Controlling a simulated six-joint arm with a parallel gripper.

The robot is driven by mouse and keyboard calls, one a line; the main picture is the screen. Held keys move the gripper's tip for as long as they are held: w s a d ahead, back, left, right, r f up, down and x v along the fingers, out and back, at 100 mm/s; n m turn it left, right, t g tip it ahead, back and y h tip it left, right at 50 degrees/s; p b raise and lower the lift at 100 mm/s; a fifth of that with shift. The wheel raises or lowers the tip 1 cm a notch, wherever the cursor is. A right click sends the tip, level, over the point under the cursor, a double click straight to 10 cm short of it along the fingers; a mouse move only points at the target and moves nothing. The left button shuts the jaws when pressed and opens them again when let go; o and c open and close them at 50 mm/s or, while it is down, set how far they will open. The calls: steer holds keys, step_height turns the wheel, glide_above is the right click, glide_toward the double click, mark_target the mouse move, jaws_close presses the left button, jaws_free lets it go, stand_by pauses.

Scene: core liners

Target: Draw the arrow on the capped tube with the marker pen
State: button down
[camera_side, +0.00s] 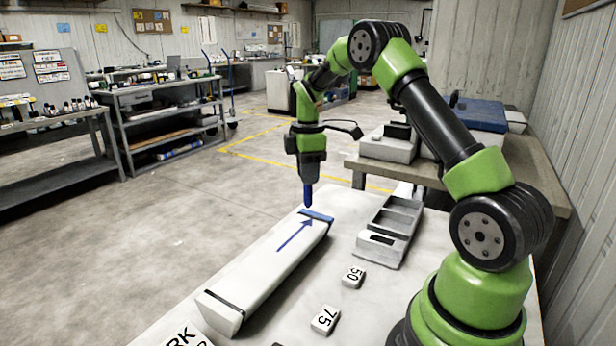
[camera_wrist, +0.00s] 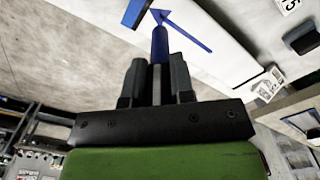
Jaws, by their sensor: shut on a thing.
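My gripper (camera_side: 308,178) is shut on the blue marker pen (camera_side: 308,195), which points down just over the blue-capped end. The pen (camera_wrist: 160,45) also shows between the fingers in the wrist view, its tip near the arrow's head (camera_wrist: 160,16). Whether the tip touches the tube I cannot tell.
A grey compartment tray (camera_side: 390,232) stands right of the tube. A lettered card (camera_side: 188,338) is at the front edge. A wooden bench (camera_side: 440,170) stands behind.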

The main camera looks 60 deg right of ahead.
steer(key=shift+r, duration=2.05)
